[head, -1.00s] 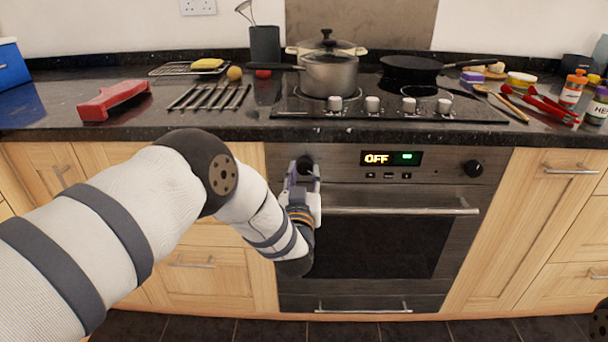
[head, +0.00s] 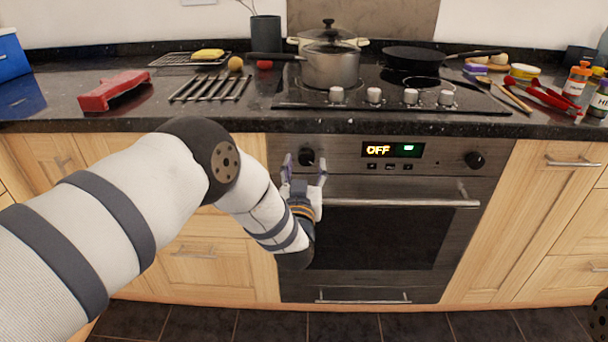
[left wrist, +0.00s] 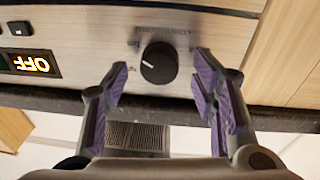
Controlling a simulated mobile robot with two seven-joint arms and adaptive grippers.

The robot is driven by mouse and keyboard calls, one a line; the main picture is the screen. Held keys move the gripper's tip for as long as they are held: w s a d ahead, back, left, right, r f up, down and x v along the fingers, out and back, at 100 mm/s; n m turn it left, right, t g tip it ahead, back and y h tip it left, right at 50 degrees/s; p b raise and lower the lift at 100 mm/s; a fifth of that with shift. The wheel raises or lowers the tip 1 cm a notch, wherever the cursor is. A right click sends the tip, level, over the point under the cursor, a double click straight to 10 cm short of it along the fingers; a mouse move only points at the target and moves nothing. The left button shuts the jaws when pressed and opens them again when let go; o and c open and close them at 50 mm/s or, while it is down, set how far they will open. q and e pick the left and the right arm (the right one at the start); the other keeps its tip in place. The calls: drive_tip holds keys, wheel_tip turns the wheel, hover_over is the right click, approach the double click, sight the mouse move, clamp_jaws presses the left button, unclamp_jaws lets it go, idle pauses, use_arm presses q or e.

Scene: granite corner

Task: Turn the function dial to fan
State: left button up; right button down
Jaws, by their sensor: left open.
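The function dial (head: 306,157) is a black round knob at the left of the oven's steel control panel. It also shows in the left wrist view (left wrist: 159,62), with a pale pointer line on its face. My left gripper (head: 305,163) is open at the dial, with one finger on each side of it. In the left wrist view the left gripper's purple-padded fingers (left wrist: 163,78) stand apart from the dial, with gaps on both sides. The display (head: 392,150) reads OFF beside a green mark. My right gripper is not in view.
A second black knob (head: 474,160) is at the panel's right, and the oven handle (head: 400,203) runs below the display. The counter (head: 150,122) overhangs above, with the hob's several knobs and a pot (head: 330,65).

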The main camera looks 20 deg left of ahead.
use_arm(q)
drive_tip(key=v, duration=1.1)
drive_tip(key=shift+s, duration=0.25)
drive_tip(key=shift+r, duration=0.1)
